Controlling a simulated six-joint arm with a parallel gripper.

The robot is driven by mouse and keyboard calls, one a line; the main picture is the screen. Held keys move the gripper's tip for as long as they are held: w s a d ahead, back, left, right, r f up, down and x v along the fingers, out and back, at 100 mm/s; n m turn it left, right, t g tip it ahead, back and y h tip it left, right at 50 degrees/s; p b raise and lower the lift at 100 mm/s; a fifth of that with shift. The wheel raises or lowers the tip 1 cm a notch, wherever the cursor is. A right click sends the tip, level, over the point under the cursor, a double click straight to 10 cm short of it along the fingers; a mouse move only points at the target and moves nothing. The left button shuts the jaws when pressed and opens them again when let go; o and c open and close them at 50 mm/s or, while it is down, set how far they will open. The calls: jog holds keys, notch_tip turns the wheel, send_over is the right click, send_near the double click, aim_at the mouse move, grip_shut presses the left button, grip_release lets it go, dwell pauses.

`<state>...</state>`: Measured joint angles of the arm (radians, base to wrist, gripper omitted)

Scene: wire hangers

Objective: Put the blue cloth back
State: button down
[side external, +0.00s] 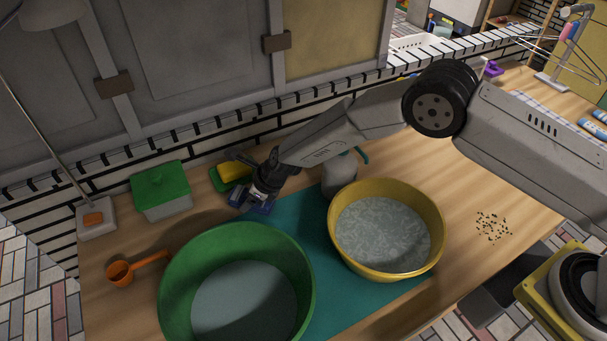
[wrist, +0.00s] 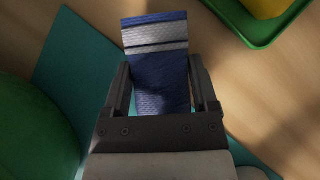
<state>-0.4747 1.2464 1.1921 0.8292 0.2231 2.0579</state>
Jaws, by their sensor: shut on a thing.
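The blue cloth (wrist: 158,62) with white stripes sits between the fingers of my gripper (wrist: 160,85) in the wrist view. My gripper is shut on it. In the side external view my gripper (side external: 262,190) points down near the back of the table, and the cloth (side external: 252,206) shows at its tip. The cloth is close to the back left corner of the teal mat (side external: 320,310). Whether the cloth touches the table is hard to tell. A green tray (side external: 218,182) with a yellow sponge (side external: 233,171) lies just behind and left of my gripper.
A green basin (side external: 172,270) and a yellow basin (side external: 436,215), both holding water, stand in front. A green-lidded box (side external: 161,190), an orange scoop (side external: 121,272) and a grey holder (side external: 97,228) are at left. A spray bottle (side external: 340,176) stands behind the yellow basin.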

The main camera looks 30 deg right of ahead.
jog(key=shift+f, duration=0.45)
grip_release()
jog(key=shift+r, duration=0.2)
jog(key=shift+r, duration=0.5)
jog(key=v, duration=1.1)
jog(key=shift+s+d+r, duration=0.15)
jog(key=shift+s+d, duration=0.05)
dwell(0.4)
